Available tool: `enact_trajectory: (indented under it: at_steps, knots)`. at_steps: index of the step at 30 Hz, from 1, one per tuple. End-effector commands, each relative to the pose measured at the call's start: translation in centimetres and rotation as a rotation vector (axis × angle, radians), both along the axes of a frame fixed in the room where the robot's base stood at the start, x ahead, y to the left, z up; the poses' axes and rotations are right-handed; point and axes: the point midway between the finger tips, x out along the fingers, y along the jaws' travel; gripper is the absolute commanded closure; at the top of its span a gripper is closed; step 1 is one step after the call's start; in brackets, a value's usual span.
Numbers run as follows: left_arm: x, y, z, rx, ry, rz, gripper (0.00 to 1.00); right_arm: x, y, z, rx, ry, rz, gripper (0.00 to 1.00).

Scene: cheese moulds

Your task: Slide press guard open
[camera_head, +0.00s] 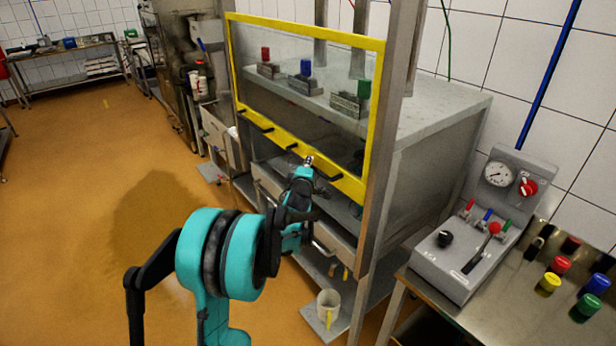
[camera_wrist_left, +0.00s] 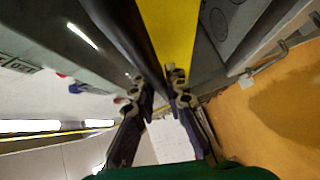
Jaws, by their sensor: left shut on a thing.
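The press guard is a clear panel in a yellow frame (camera_head: 300,27) on the front of the press. It stands lowered, with its bottom bar below the level of the press table, and black handles (camera_head: 265,129) stick out along that bar. My left gripper (camera_head: 308,163) is at the bottom bar, right of its middle. In the left wrist view the fingers (camera_wrist_left: 156,86) close around a black handle (camera_wrist_left: 135,35) beside the yellow bar (camera_wrist_left: 168,35). The fingers partly hide the grip. My right gripper is not in view.
Behind the guard, moulds with red (camera_head: 265,53), blue (camera_head: 305,67) and green (camera_head: 364,88) tops stand on the press table (camera_head: 440,105). A control box (camera_head: 470,260) and coloured caps are at right. A white jug (camera_head: 328,303) sits low. Floor at left is clear.

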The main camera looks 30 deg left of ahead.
Motion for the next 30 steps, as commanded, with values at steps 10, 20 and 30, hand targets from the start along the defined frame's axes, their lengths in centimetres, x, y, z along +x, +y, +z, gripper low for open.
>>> enact_trajectory:
  at_steps: [10,20,30]
  knots:
    - [0.1,0.0,10.2,0.001,-0.003,-0.001,1.00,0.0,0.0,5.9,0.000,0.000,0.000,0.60]
    - [0.1,0.0,13.3,0.001,-0.003,-0.001,1.00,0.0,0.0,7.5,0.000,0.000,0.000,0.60]
    - [0.1,0.0,13.4,0.001,-0.002,0.000,1.00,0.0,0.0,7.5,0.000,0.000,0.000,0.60]
